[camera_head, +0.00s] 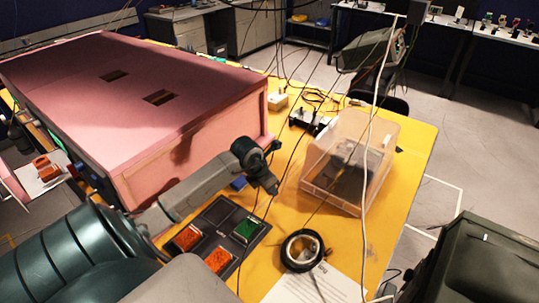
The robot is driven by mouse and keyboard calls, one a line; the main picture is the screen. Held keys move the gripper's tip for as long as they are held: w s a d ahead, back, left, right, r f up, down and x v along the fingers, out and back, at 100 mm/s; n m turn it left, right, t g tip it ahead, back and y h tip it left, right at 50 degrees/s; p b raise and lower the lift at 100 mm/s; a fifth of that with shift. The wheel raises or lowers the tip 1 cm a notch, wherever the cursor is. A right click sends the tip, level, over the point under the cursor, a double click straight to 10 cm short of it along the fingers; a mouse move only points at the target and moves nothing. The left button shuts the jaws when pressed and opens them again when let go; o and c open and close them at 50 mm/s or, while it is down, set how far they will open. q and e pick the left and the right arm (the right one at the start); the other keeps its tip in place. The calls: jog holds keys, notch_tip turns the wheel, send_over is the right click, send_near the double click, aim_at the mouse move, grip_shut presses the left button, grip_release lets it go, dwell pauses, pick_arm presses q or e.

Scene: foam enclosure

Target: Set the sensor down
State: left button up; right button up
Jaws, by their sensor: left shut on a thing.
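My left gripper (271,186) reaches in over the yellow table, between the pink foam enclosure (95,70) and the clear plastic box. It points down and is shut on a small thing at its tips. That thing is too small and dark to make out, so I cannot tell its shape or whether it touches the table. I cannot pick out the sensor for certain elsewhere. A black tray (238,222) with orange and green filled compartments lies just below the gripper in the picture. My right gripper is not in view.
A clear box (372,128) with dark contents stands right of the gripper. A black ring (287,250) lies near a white sheet (330,288). Thin cables hang across the view. Small devices (277,101) sit at the back. Bare yellow table (408,160) shows at right.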

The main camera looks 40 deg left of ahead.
aim_at(269, 203)
pick_arm(q)
notch_tip(269, 203, down, 5)
jog(key=shift+r+b, duration=0.15)
jog(key=shift+b, duration=0.85)
jog(key=shift+r, duration=0.1)
jog(key=o, duration=1.1)
jog(key=shift+c, duration=0.2)
